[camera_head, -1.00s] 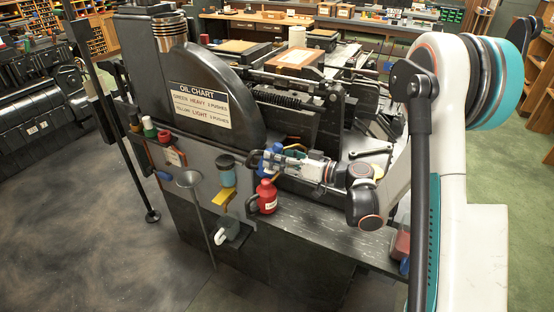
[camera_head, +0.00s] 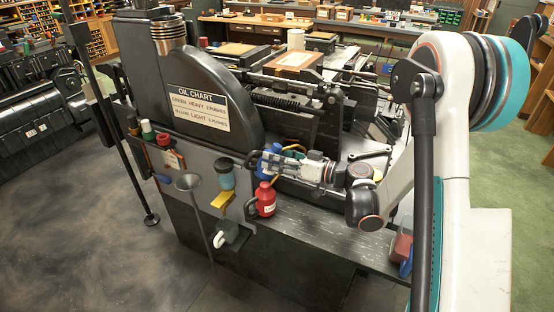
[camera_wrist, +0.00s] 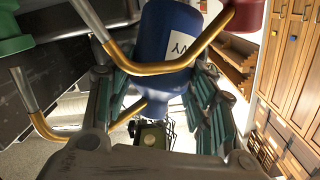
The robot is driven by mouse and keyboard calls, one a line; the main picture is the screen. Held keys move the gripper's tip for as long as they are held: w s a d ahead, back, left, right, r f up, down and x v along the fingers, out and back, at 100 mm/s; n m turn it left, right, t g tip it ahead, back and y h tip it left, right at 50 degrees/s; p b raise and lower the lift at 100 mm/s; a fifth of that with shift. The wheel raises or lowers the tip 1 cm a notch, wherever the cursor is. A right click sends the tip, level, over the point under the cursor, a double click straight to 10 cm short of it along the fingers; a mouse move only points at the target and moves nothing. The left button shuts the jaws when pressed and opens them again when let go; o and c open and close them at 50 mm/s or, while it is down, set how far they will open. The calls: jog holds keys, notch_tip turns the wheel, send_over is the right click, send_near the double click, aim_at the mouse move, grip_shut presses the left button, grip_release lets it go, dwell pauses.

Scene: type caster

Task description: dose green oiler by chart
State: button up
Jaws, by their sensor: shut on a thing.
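My gripper (camera_head: 267,163) is shut on a blue can (camera_head: 270,162) beside the machine's side panel. In the wrist view the blue can (camera_wrist: 172,38) sits between my gripper's fingers (camera_wrist: 160,100), with a white label ending in "VY". Curved brass tubes with silver tips (camera_wrist: 165,68) cross in front of it. A green-topped item (camera_head: 147,130) stands at the machine's left end; whether it is the green oiler I cannot tell. A green part (camera_wrist: 14,35) shows at the wrist view's upper left. The oil chart (camera_head: 199,107) has a "green heavy" line; its counts are hard to read.
A red can (camera_head: 265,199) with a white label is just below my gripper, by the machine's ledge (camera_head: 325,225). Open floor lies at the left.

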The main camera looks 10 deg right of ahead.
aim_at(277, 148)
jog(key=shift+f, duration=0.85)
dwell(0.6)
jog(key=shift+r, duration=0.1)
jog(key=shift+w+d+r, duration=0.1)
jog(key=shift+r, duration=0.6)
jog(key=shift+r+p, duration=0.3)
jog(key=shift+p, duration=0.1)
jog(key=shift+r+p, duration=1.5)
jog(key=shift+r, duration=1.05)
